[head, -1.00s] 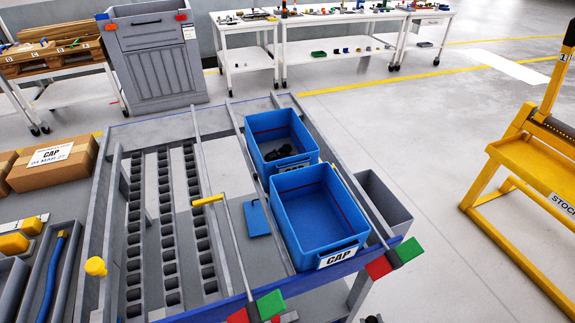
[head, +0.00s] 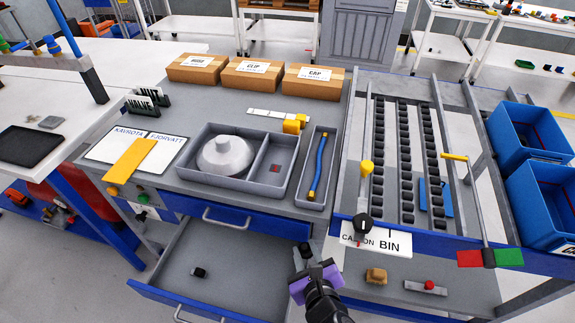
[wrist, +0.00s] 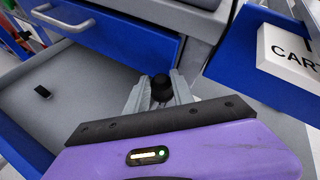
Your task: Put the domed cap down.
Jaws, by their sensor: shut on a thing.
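My gripper (head: 304,256) is low, beside the right end of the open drawer (head: 225,278) and in front of the bench. In the wrist view its two grey fingers (wrist: 160,92) are shut on a small black rounded piece, the domed cap (wrist: 161,86). The fingers cover its sides and its lower part is hidden. In the head view the cap is only a dark spot at the fingertips. Another small black piece (head: 199,271) lies on the drawer floor, and it also shows in the wrist view (wrist: 42,92).
A grey tray (head: 207,183) on the bench holds a large pale dome (head: 226,155) in its left compartment. Boxes (head: 313,82) line the back. At right are a rack with black slots (head: 407,165), a carton bin sign (head: 375,238) and blue bins (head: 530,140). The drawer floor is mostly clear.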

